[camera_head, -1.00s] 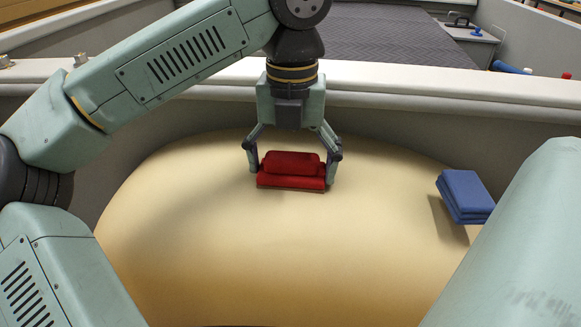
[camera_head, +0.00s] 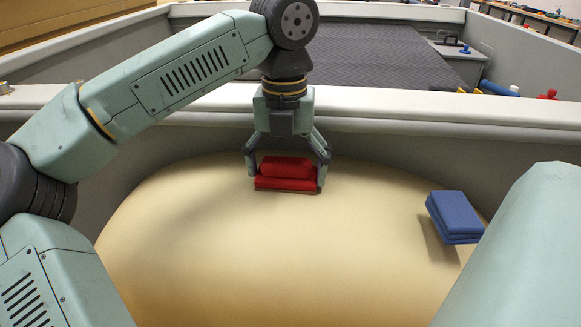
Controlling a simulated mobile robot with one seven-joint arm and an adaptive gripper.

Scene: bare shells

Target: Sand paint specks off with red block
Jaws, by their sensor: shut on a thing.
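The red block (camera_head: 287,184) has a wide flat base and a narrower raised grip on top. It rests on or just above the far part of the cream, rounded surface (camera_head: 290,260); I cannot tell whether it touches. My gripper (camera_head: 286,172) points down from above and is shut on the red block, with one finger at each end. I cannot make out any paint specks on the cream surface; the area under the red block is hidden.
A grey wall with a pale rim (camera_head: 420,126) runs close behind my gripper. Beyond it are a dark patterned floor (camera_head: 370,55) and blue and red items (camera_head: 500,88) at the far right. The middle and front of the cream surface are clear.

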